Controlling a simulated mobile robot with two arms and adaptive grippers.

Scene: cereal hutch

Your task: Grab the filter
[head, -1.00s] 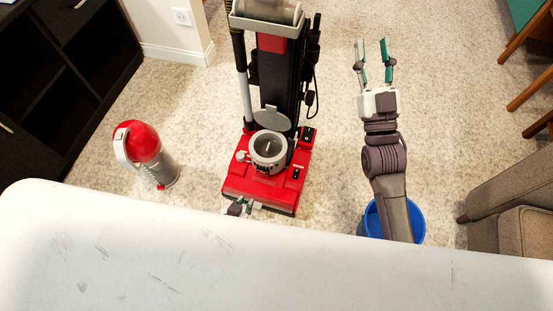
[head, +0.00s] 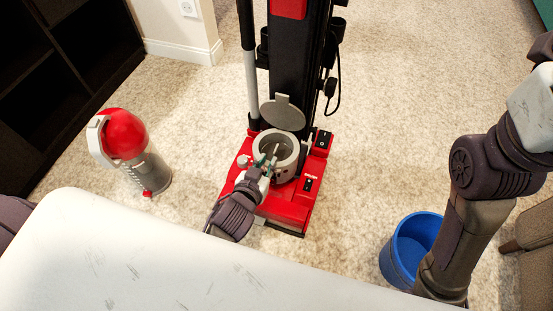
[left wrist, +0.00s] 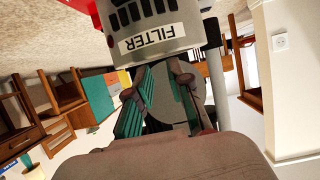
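The grey round filter housing (head: 291,169) sits in the red base of the upright vacuum (head: 262,208), with its grey lid (head: 283,112) tipped back. In the left wrist view a label reading FILTER (left wrist: 151,38) shows on the grey housing. My left gripper (head: 268,155) is at the near side of the housing, its fingertips over the rim area. Its teal fingers (left wrist: 158,72) are spread apart in the wrist view. I cannot tell whether they touch anything. The inside of the housing is partly hidden.
A red and grey canister (head: 125,135) stands on the carpet at left, near a dark shelf (head: 70,70). A blue bucket (head: 408,245) stands by my right arm. The carpet between vacuum and canister is clear.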

